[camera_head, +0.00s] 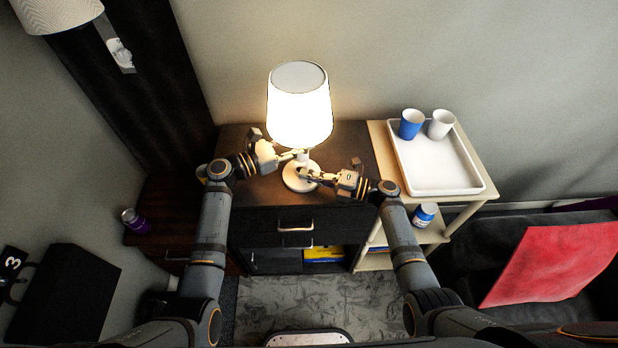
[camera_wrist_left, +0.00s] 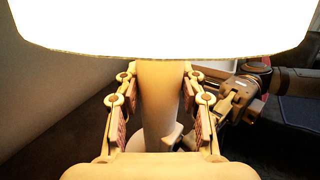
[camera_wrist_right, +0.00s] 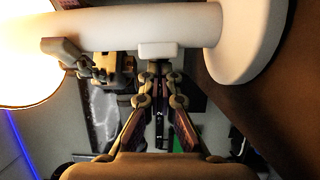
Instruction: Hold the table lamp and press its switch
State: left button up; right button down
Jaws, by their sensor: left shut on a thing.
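The table lamp (camera_head: 299,108) stands upright on a dark cabinet, its white shade glowing. My left gripper (camera_head: 295,156) is shut around the lamp's stem just under the shade; the left wrist view shows a finger on each side of the stem (camera_wrist_left: 160,100). My right gripper (camera_head: 308,174) is low beside the stem, near the round base (camera_wrist_right: 252,40). In the right wrist view its fingertips (camera_wrist_right: 160,76) are close together, right at the small white switch block (camera_wrist_right: 158,50) on the stem. Whether they touch it is hard to tell.
The dark cabinet (camera_head: 262,210) has a drawer front. To its right, a cream side table (camera_head: 381,150) bears a white tray (camera_head: 478,186) with a blue cup (camera_head: 411,124) and a white cup (camera_head: 441,125). A blue-labelled jar (camera_head: 424,214) sits on its lower shelf.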

pick_arm(q)
jog(key=shift+s+f, duration=0.15)
jog(key=shift+f, duration=0.15)
pick_arm(e)
jog(key=s, duration=0.4)
jog(key=shift+s+a+f, duration=0.1)
jog(key=shift+a, duration=0.1)
pick_arm(q)
jog(key=shift+r, duration=0.1)
pick_arm(e)
jog(key=v, duration=1)
pick_arm(q)
jog(key=o, duration=1.2)
jog(key=shift+o, duration=0.2)
